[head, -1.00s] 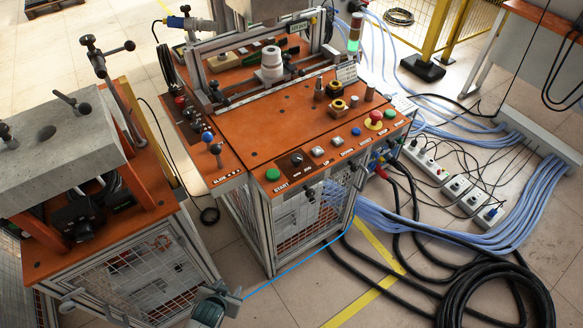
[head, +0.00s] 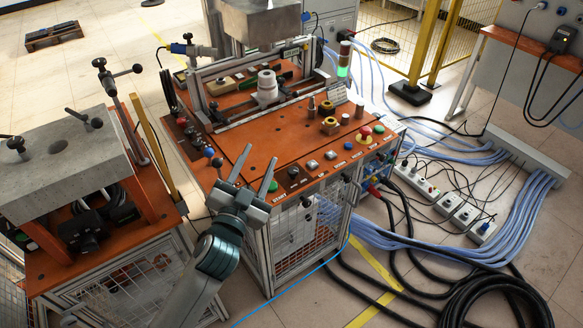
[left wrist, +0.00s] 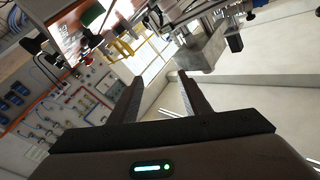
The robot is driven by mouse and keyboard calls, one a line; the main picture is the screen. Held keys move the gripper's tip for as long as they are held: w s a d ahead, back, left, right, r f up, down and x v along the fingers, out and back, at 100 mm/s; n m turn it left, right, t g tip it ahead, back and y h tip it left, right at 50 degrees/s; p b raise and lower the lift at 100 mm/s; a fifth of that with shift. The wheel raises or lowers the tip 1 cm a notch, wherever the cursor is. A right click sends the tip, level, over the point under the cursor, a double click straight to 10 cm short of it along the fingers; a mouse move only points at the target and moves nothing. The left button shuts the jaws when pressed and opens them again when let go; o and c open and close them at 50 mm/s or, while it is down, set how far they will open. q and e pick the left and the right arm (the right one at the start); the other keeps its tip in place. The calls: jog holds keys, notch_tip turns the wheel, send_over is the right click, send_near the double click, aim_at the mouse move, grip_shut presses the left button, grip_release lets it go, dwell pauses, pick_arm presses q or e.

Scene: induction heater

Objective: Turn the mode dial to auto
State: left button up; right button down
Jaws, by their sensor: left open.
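The mode dial (head: 293,171) is a small black knob on the front edge of the orange machine top, between the green START button (head: 273,186) and a pale button. Its exact setting is too small to read. My left gripper (head: 254,165) is open and empty, its two fingers pointing up and away in front of the machine's near left corner. The fingers are left of the dial in the picture, and no contact with it shows. In the left wrist view the open fingers (left wrist: 158,88) also hold nothing, with the orange panel at the upper left. My right gripper is out of view.
A red emergency button (head: 365,132) on a yellow base is farther right on the panel. Another orange-framed machine with a grey block (head: 50,150) is at left. Cables cover the floor at right.

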pick_arm(q)
jog(key=s+d+r+m+g+h, duration=0.2)
jog(key=d+r+m+h, duration=0.5)
jog(key=r, duration=0.2)
jog(key=s+d+r+m+g+h, duration=0.2)
jog(key=d+r+m+h, duration=0.5)
jog(key=r+m+h, duration=0.15)
jog(key=s+d+f+m+g+y, duration=0.1)
jog(key=s+d+m+g, duration=0.4)
jog(key=m+g, duration=0.3)
jog(key=s+d+m+g+y, duration=0.1)
jog(key=s+d+m+g, duration=0.35)
jog(key=m+g, duration=0.45)
jog(key=w+a+f+m+t+y, duration=0.25)
jog(key=a+f+y, duration=0.25)
jog(key=f+y, duration=0.4)
jog(key=w+a+n+t+y, duration=0.1)
jog(key=w+a+t+y, duration=0.2)
jog(key=w+a+y, duration=0.4)
jog(key=w+a+r, duration=0.1)
jog(key=w+a, duration=0.3)
jog(key=a, duration=0.3)
jog(key=shift+w+a+t, duration=0.2)
jog(key=shift+w+t, duration=0.05)
jog(key=shift+t, duration=0.1)
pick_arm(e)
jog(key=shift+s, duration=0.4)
